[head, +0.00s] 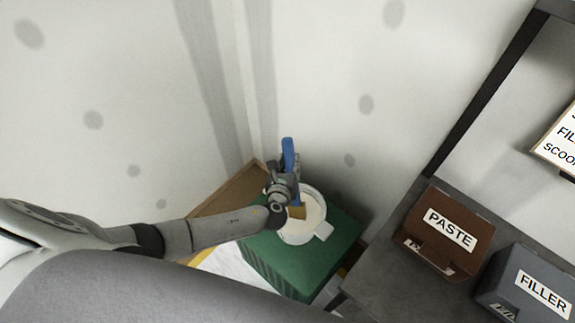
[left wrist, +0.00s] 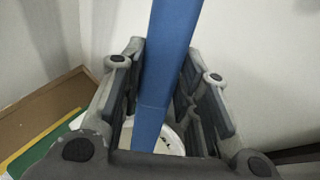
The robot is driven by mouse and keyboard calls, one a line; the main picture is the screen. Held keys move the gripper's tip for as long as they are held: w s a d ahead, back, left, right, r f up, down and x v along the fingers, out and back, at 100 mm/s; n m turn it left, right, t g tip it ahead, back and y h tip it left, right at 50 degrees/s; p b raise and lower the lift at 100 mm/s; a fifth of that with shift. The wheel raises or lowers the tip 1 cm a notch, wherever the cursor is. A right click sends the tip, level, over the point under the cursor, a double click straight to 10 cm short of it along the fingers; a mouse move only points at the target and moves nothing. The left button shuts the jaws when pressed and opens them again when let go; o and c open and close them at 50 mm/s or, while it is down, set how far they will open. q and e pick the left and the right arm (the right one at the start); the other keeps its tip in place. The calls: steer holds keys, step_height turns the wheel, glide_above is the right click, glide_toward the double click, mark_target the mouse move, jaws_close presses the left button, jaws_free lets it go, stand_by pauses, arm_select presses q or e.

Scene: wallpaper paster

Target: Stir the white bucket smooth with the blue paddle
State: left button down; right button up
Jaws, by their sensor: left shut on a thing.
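The white bucket (head: 308,228) stands on a green crate or box (head: 290,270), with pale contents visible inside. My left gripper (head: 286,188) is above the bucket, shut on the blue paddle (head: 288,150). The paddle's blue handle rises above the fingers, and a tan part (head: 298,212) shows below at the bucket's contents. In the left wrist view the blue paddle (left wrist: 165,70) runs between the two fingers, with part of the white bucket (left wrist: 172,138) behind it. How deep the paddle reaches is hidden. My right gripper is not in view.
A brown PASTE box (head: 447,235) and a grey FILLER box (head: 527,285) stand on a dark grey surface (head: 385,265) at the right. A sign (head: 560,145) is at the right edge. Spotted pale walls meet in a corner behind the bucket.

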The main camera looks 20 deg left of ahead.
mark_target(285, 141)
arm_select(q)
steer(key=shift+r, duration=0.15)
steer(key=w+r+p, duration=0.1)
steer(key=r+p, duration=0.1)
steer(key=r, duration=0.1)
steer(key=w+a+r+p, duration=0.1)
steer(key=r+p, duration=0.2)
steer(key=w+a+r+p, duration=0.1)
steer(key=r+p, duration=0.1)
steer(key=p, duration=0.1)
steer(key=shift+a+r, duration=0.25)
steer(key=shift+r, duration=0.15)
stand_by(0.3)
step_height(285, 141, up, 5)
steer(key=p, duration=0.5)
